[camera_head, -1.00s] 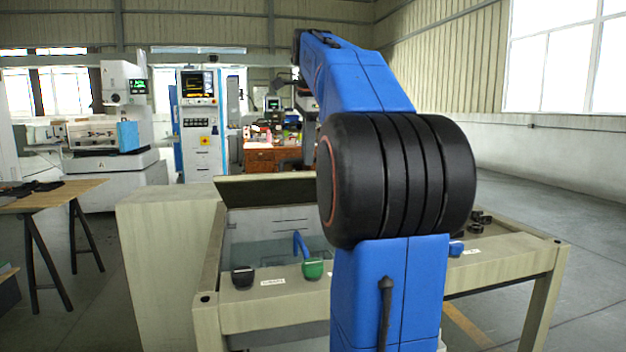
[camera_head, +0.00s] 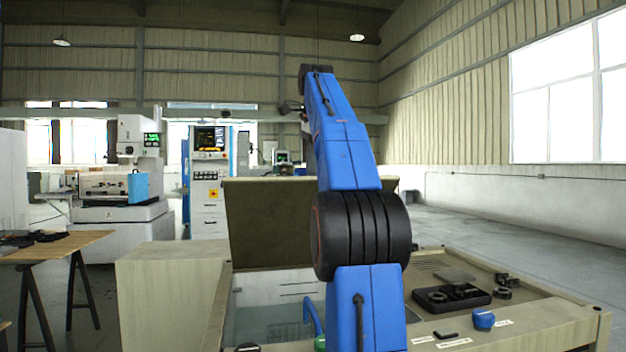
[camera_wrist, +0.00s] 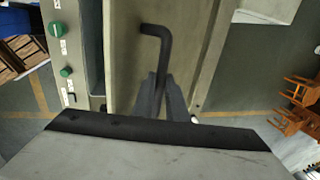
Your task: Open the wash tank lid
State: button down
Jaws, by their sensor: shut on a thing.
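The wash tank lid (camera_head: 270,222) is a dark olive panel, raised steeply at the back of the open wash tank (camera_head: 215,318) in the head view. Part of the lid is hidden behind my arm. In the wrist view a beige panel (camera_wrist: 125,60), apparently the lid, carries a dark bent bar handle (camera_wrist: 152,32). My gripper (camera_wrist: 160,98) is shut on this handle, its fingers on either side of the bar. In the head view the grip is not visible. Inside the tank a wire basket (camera_head: 288,332) partly shows.
On the deck right of the tank are a black parts tray (camera_head: 432,299) and a blue knob (camera_head: 484,320). A wooden table (camera_head: 60,246) stands left. Behind are machines, including a control cabinet (camera_head: 209,178).

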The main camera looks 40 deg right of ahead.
jog(key=shift+w+d+f, duration=0.15)
jog(key=shift+w+d, duration=0.05)
jog(key=shift+w, duration=0.1)
jog(key=c, duration=1.8)
grip_release()
jog(key=shift+w+d+f, duration=0.1)
jog(key=shift+o, duration=0.2)
jog(key=shift+r, duration=0.2)
jog(key=shift+s+a, duration=0.2)
jog(key=shift+s, duration=0.05)
